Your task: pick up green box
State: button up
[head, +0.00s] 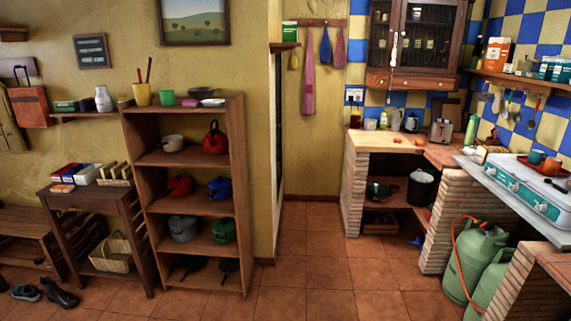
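A green and white box (290,32) stands upright on a small wall shelf (284,46) at the corner beside the doorway. A low, dark green box (66,106) lies on the wall shelf at the left, left of a white jar (103,99). I cannot tell which one the task means. Teal and white boxes (551,68) stand on the shelf at the far right. My gripper is not in view.
A wooden shelf unit (190,194) with pots and kettles stands left of centre. Brick counters (354,190) and a stove (528,191) fill the right, with green gas bottles (473,259) below. Shoes (59,292) lie at lower left. The middle tiled floor (312,262) is clear.

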aim_at(289, 29)
jog(key=i, duration=0.8)
jog(key=i+u, duration=0.1)
jog(key=i, duration=0.7)
jog(key=i+l, duration=0.15)
jog(key=i, duration=1.5)
jog(key=i+l+u, duration=0.1)
jog(key=i, duration=0.7)
jog(key=i+l+u, duration=0.25)
jog(key=i+j, duration=0.05)
jog(key=j, duration=0.05)
